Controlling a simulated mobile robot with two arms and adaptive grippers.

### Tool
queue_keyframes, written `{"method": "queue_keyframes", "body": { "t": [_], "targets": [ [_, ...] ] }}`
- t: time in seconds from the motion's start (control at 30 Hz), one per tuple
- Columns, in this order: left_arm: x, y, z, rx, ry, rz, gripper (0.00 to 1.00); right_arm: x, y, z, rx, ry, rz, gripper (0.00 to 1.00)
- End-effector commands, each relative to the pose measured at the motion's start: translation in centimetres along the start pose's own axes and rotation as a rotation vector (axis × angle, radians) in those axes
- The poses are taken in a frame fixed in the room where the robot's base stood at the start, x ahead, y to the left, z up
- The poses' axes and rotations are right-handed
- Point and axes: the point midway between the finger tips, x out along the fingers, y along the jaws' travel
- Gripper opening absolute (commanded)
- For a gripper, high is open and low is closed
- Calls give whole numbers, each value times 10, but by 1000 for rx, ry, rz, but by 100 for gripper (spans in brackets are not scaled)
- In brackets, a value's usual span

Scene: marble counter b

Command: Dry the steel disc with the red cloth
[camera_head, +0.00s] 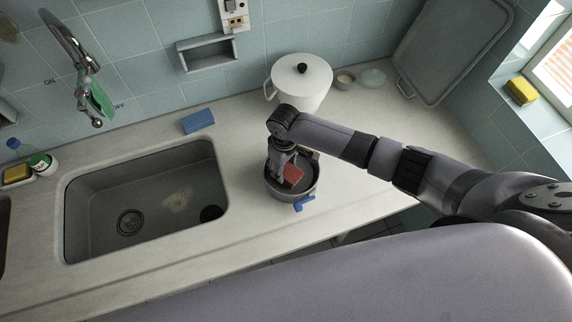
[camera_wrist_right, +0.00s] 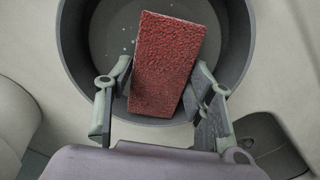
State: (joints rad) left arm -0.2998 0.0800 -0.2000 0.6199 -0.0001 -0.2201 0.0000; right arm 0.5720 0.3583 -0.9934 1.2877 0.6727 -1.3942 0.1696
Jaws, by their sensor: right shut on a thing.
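The red cloth (camera_wrist_right: 165,65), a flat rough-textured block, also shows in the head view (camera_head: 293,175). My right gripper (camera_wrist_right: 163,82) is shut on it, one finger on each side, and holds it over or in a round dark grey pan (camera_head: 312,188). The pan's floor (camera_wrist_right: 112,35) shows a few small pale specks beside the cloth. I see no separate steel disc; the pan's round floor is the only disc shape here. Whether the cloth touches the floor I cannot tell. My left gripper is not in view.
A blue piece (camera_head: 304,204) is at the pan's front. A grey tray (camera_head: 450,45) leans on the wall.

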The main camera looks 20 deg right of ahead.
Motion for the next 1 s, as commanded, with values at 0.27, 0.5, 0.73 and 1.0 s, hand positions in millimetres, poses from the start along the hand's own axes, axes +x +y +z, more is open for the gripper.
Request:
{"method": "queue_keyframes", "body": {
  "t": [0.27,0.5,0.73,1.0],
  "targets": [
    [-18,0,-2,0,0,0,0,-30,1,-1,0,2,0,27],
    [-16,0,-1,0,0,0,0,-50,1,-1,1,2,0,27],
    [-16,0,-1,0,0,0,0,-60,1,0,1,0,1,27],
    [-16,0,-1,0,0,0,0,-60,1,0,1,1,1,27]
  ]
}}
